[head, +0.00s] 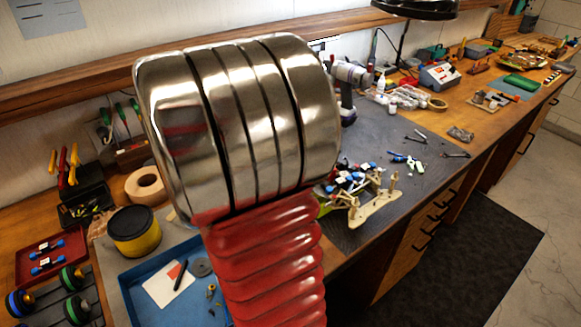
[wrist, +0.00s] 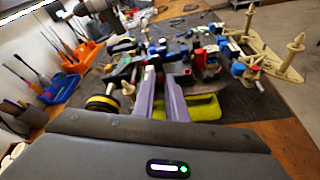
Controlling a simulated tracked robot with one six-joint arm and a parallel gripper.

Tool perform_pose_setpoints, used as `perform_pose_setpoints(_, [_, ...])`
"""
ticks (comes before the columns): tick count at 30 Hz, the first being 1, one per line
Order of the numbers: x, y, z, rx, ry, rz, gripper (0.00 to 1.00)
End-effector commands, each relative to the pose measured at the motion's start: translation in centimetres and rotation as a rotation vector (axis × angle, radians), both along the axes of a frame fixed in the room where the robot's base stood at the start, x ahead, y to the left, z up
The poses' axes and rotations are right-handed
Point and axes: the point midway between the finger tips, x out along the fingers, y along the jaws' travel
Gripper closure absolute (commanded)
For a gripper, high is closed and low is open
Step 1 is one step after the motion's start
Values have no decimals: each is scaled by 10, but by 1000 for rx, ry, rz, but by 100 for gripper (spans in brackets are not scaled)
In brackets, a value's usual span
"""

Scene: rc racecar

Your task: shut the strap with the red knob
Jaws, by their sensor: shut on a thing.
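The racecar (wrist: 205,58) lies ahead of my gripper in the wrist view, a crowded mix of blue, white, red and dark parts. In the head view the racecar (head: 350,178) shows only in part, right of my arm. My gripper (wrist: 160,72) reaches in among its parts with two pale purple fingers close together. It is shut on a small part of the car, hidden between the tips. Red bits show near the fingertips, but I cannot make out the red knob or its strap clearly. My gripper is hidden behind my arm in the head view.
A beige stand (head: 376,212) with upright pegs is beside the car. A yellow-green piece (wrist: 203,108) lies under it. A blue tray (head: 145,277) and a yellow-black tin (head: 135,232) stand at left. Loose tools (head: 408,160) lie on the grey mat (head: 385,135), which has free room.

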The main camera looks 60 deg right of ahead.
Motion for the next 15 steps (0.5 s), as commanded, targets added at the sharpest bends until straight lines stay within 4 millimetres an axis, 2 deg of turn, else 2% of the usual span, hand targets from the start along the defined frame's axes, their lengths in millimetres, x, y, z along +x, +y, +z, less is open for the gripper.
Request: perform_pose_setpoints(15, [-6, -11, 12, 270, -144, -4, 100])
